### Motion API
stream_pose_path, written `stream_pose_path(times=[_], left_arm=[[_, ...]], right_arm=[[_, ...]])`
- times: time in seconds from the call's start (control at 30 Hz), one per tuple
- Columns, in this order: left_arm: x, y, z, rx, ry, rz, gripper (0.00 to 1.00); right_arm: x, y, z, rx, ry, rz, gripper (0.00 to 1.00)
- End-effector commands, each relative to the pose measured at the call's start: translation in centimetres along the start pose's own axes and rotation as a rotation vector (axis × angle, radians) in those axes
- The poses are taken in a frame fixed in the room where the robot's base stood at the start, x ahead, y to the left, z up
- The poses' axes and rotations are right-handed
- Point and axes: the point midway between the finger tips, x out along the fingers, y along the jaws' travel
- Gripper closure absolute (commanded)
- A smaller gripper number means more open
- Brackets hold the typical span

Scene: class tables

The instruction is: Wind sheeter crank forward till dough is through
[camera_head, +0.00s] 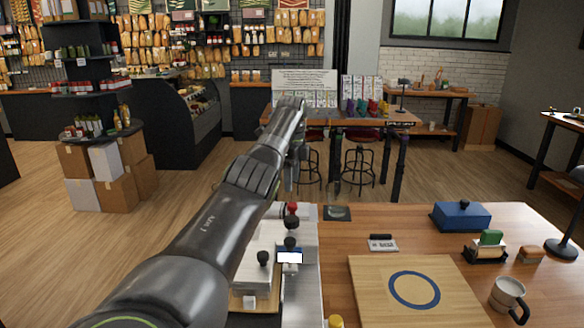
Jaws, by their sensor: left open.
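My left arm crosses the view from the lower left. Its gripper (290,188) hangs down from the wrist near the back of a pale metal machine, just above a red knob (292,207). The jaws are small here and partly hidden by the arm; they are open. The machine, apparently the sheeter (305,278), stands at the table's left edge, with black knobs (264,258) and a small display (290,256). My arm hides part of it. I cannot make out which part is the crank, nor identify the dough. My right gripper is out of view.
A wooden board with a blue ring (372,295) lies on the table (345,250). Around it are a blue box (461,216), a grey mug (509,295), a green-topped item (490,240) and a small card (383,243). A dark square (337,213) lies near the back edge.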

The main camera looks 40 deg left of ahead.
Motion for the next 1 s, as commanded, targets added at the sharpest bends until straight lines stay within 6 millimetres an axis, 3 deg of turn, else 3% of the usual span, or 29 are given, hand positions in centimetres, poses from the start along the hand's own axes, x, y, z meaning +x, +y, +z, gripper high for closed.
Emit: stream_pose_path(times=[0.13,0.3,1.0], left_arm=[[-2.6,0.0,-0.1,-0.001,0.003,0.000,0.49],[-4.2,0.0,-0.1,0.001,0.002,0.001,0.49],[-4.5,-0.1,0.1,0.000,-0.003,-0.003,0.49]], right_arm=[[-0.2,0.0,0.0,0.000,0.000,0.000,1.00],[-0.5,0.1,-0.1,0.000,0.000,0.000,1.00],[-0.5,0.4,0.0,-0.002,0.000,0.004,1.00]])
